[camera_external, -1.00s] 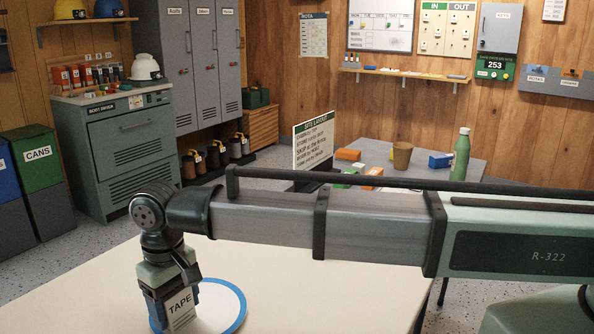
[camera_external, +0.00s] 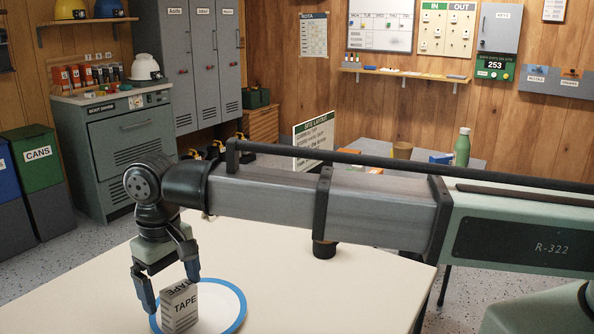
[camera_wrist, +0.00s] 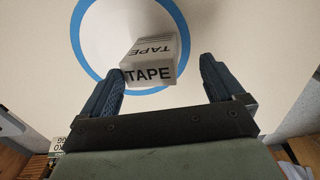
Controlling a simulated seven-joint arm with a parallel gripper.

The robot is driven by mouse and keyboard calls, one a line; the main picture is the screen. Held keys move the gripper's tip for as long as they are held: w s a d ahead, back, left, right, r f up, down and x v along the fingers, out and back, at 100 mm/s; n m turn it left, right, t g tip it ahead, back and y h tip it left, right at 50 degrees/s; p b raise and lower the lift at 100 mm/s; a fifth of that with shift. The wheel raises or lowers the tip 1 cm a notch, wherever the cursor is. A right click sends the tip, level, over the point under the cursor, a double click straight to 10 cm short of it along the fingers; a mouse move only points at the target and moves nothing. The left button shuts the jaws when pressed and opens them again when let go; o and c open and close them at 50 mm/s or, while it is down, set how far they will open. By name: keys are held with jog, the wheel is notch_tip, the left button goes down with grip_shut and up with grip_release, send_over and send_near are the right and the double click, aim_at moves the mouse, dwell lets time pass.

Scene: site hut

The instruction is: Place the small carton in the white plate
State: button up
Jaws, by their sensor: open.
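The small carton (camera_external: 180,308), white and grey with TAPE printed on it, stands upright on the white plate (camera_external: 222,305), which has a blue rim. In the wrist view the carton (camera_wrist: 150,62) sits inside the blue ring of the plate (camera_wrist: 105,35). My gripper (camera_external: 168,295) is open and empty, a little above and behind the carton.
The plate lies on a pale table (camera_external: 300,285) with clear room around it. A dark cylindrical object (camera_external: 324,248) stands on the table, partly behind my arm. A second table behind holds a brown cup (camera_external: 402,150) and a green bottle (camera_external: 462,148).

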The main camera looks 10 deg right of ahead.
notch_tip(320, 180, up, 9)
jog(key=shift+f, duration=0.2)
